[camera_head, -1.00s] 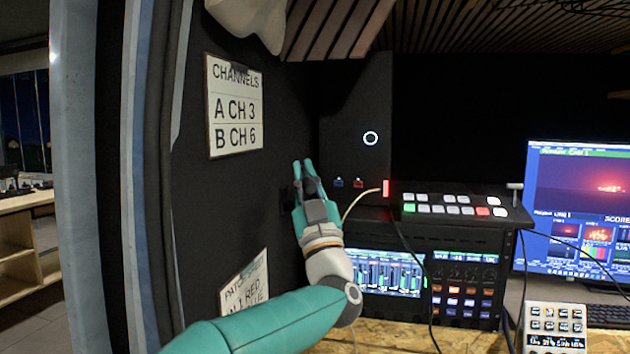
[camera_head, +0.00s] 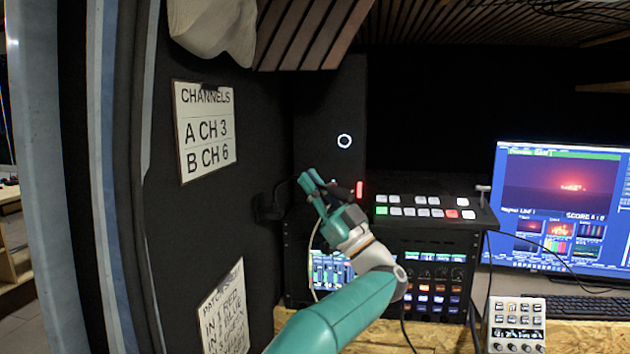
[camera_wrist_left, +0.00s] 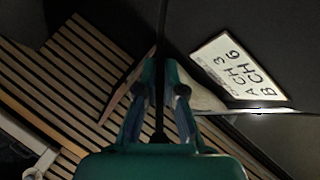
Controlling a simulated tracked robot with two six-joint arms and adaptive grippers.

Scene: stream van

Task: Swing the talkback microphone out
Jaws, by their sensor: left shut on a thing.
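The talkback microphone is a thin black arm with a dark head (camera_head: 343,190), low in contrast against the dark panel. It comes from a dark mount (camera_head: 268,206) on the left wall. My left gripper (camera_head: 310,184), with teal fingers, is shut on the arm, out from the wall and in front of the equipment rack. In the left wrist view a black rod (camera_wrist_left: 161,55) runs between the fingers of my left gripper (camera_wrist_left: 160,88). The microphone's exact outline is hard to make out. My right gripper is not in view.
A switcher with lit buttons (camera_head: 430,213) sits on the rack, just right of my left gripper. A channels sign (camera_head: 206,130) hangs on the left wall. A monitor (camera_head: 560,205) and small keypad (camera_head: 516,322) stand at right. Thin cables hang nearby.

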